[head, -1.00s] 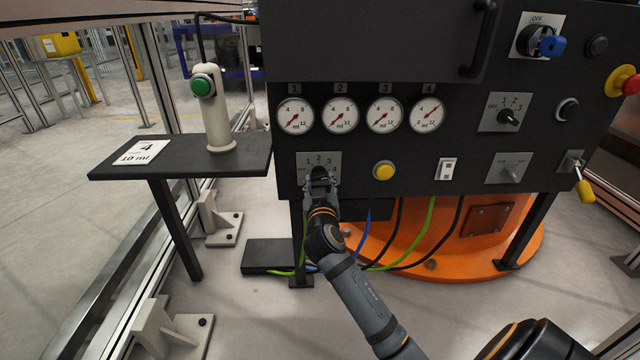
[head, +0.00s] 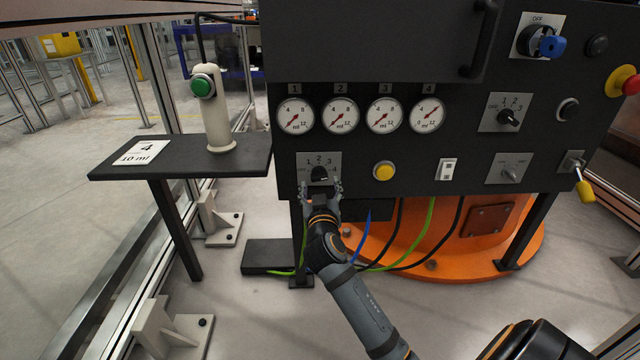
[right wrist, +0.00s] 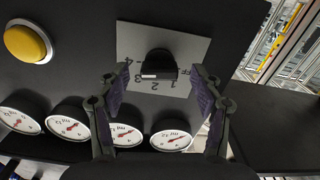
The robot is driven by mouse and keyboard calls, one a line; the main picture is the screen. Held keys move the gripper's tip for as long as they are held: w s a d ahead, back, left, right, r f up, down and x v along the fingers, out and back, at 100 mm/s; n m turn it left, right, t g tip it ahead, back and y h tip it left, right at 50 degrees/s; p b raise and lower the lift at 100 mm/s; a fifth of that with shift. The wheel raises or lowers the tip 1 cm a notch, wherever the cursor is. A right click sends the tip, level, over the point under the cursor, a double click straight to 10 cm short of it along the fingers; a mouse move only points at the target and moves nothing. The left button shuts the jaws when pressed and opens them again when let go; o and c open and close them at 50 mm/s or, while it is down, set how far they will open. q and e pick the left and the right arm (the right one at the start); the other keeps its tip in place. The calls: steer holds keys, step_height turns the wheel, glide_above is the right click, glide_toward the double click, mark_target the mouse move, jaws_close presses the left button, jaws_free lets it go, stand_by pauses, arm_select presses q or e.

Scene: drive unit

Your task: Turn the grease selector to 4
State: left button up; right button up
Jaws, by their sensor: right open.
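The grease selector is a black knob (head: 319,174) on a light grey plate (head: 306,159) at the panel's lower left, below the gauges. In the right wrist view the knob (right wrist: 158,65) shows upside down, its bar roughly level. A white mark on the bar lies on its left half, toward the 4 side of the scale. My right gripper (head: 321,190) is open and empty, just below and in front of the knob. In the right wrist view its fingers (right wrist: 158,83) stand apart on both sides, clear of the knob. My left gripper is not in view.
Several round gauges (head: 340,116) sit above the selector. A yellow button (head: 384,171) is to its right. Cables hang below the panel.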

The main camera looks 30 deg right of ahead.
steer(key=v, duration=0.5)
steer(key=shift+s+a, duration=0.1)
steer(key=shift+s, duration=0.05)
